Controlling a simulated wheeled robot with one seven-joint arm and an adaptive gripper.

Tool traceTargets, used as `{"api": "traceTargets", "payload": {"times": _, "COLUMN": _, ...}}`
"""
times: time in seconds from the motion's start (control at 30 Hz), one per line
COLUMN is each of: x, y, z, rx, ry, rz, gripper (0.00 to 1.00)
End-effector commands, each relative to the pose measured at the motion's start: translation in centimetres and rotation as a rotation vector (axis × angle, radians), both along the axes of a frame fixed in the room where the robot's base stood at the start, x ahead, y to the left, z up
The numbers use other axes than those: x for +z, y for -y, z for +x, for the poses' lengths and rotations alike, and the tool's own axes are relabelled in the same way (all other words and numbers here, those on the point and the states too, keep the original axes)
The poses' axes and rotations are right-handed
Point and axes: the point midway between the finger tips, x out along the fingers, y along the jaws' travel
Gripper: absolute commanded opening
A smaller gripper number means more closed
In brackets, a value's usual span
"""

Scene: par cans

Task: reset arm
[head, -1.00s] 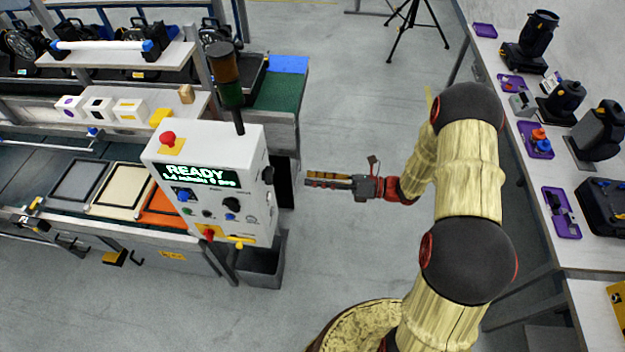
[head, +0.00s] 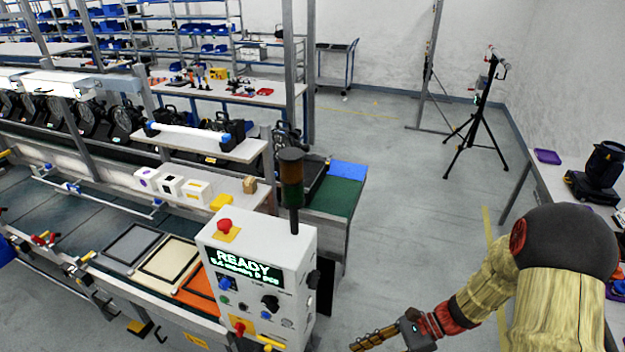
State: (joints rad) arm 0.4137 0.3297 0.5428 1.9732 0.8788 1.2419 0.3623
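My gripper (head: 372,339) is at the bottom of the head view, low over the floor and to the right of the control box. Its fingers point left and look close together. Whether they are open or shut does not show clearly, and no held object is visible. My arm, in a yellow ribbed cover with dark round joints, fills the lower right corner.
The white control box (head: 258,268) with a READY display stands on the left, beside a conveyor line with framed panels (head: 170,258). A table (head: 541,180) with black lamps runs along the right wall. A tripod (head: 478,125) stands at the back. The floor (head: 410,190) between is clear.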

Motion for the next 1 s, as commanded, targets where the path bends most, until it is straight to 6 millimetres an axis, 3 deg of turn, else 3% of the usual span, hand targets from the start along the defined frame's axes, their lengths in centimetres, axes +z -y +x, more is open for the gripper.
{"api": "traceTargets", "payload": {"times": 0.3, "x": 1.1, "y": 4.3, "z": -4.9, "rx": 0.551, "ry": 0.450, "rz": -0.349, "gripper": 0.32}}
{"api": "traceTargets", "payload": {"times": 0.6, "x": 3.6, "y": 7.9, "z": -6.4, "rx": 0.971, "ry": 0.807, "rz": -0.662, "gripper": 0.32}}
{"api": "traceTargets", "payload": {"times": 0.8, "x": 5.9, "y": 8.7, "z": -7.1, "rx": 1.141, "ry": 1.003, "rz": -0.865, "gripper": 0.32}}
{"api": "traceTargets", "payload": {"times": 1.0, "x": 8.0, "y": 7.6, "z": -8.4, "rx": 1.190, "ry": 1.181, "rz": -1.008, "gripper": 0.32}}
